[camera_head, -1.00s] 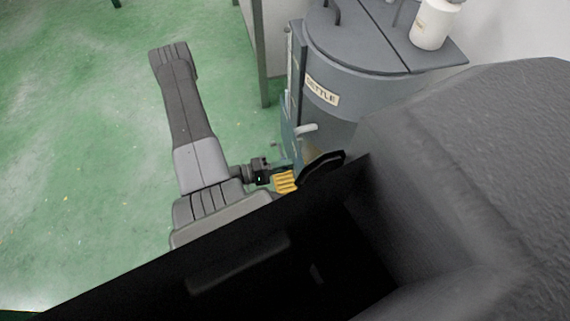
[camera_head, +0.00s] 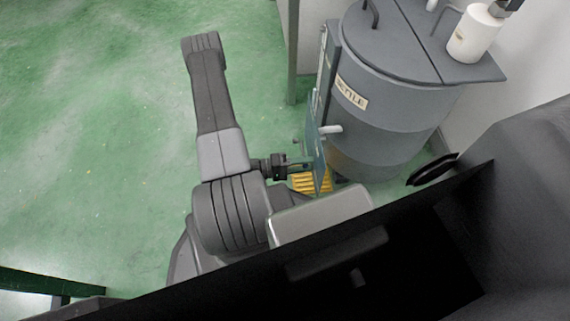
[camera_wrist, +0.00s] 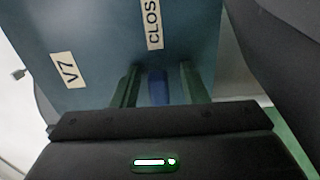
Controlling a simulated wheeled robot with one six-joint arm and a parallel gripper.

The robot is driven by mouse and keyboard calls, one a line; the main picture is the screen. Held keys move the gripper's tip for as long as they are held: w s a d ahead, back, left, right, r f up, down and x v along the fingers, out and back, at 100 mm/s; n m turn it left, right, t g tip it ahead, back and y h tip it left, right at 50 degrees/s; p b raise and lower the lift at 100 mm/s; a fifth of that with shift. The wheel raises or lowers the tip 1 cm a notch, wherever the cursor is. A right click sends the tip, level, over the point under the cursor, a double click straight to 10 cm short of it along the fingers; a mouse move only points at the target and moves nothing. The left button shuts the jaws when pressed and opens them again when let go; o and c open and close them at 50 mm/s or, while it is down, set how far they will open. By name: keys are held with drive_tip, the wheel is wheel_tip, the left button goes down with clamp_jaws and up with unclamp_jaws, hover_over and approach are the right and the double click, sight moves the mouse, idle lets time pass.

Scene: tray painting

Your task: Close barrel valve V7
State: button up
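The V7 label (camera_wrist: 64,69) is on a blue-green panel (camera_wrist: 95,40) in the wrist view, with a partly cut-off label starting "CLOS" (camera_wrist: 154,22). A blue handle-like piece (camera_wrist: 157,88) stands in front of the panel, between the two fingers of my gripper (camera_wrist: 160,85). Gaps show on both sides of it, so the fingers are open around it and do not appear to touch it. In the head view my gripper (camera_head: 298,165) is small and dark, at the panel's edge (camera_head: 318,150) beside the grey barrel (camera_head: 385,135). The blue piece cannot be made out there.
The barrel carries a partly readable label (camera_head: 351,92). A pale lever (camera_head: 330,129) sticks out beside the panel. A white bottle (camera_head: 473,35) stands on the barrel's lid. A yellow grating (camera_head: 311,182) lies under the gripper. Green floor (camera_head: 90,130) is open to the left.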

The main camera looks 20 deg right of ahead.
drive_tip(key=p+v, duration=0.2)
drive_tip(key=v, duration=1.1)
drive_tip(key=shift+w+a+p, duration=0.15)
drive_tip(key=shift+a+p, duration=0.05)
drive_tip(key=shift+p, duration=0.2)
idle(0.3)
drive_tip(key=b+x, duration=0.2)
drive_tip(key=x, duration=1)
drive_tip(key=shift+d+b, duration=0.4)
drive_tip(key=shift+a, duration=0.1)
idle(0.4)
drive_tip(key=shift+p+v, duration=1.3)
drive_tip(key=shift+v, duration=4.75)
drive_tip(key=shift+s+b+x, duration=0.2)
drive_tip(key=shift+b+x, duration=1.25)
drive_tip(key=shift+x, duration=5.3)
drive_tip(key=shift+w+a+r+n+p, duration=0.1)
drive_tip(key=shift+r+n+p, duration=0.25)
drive_tip(key=shift+r+n, duration=0.4)
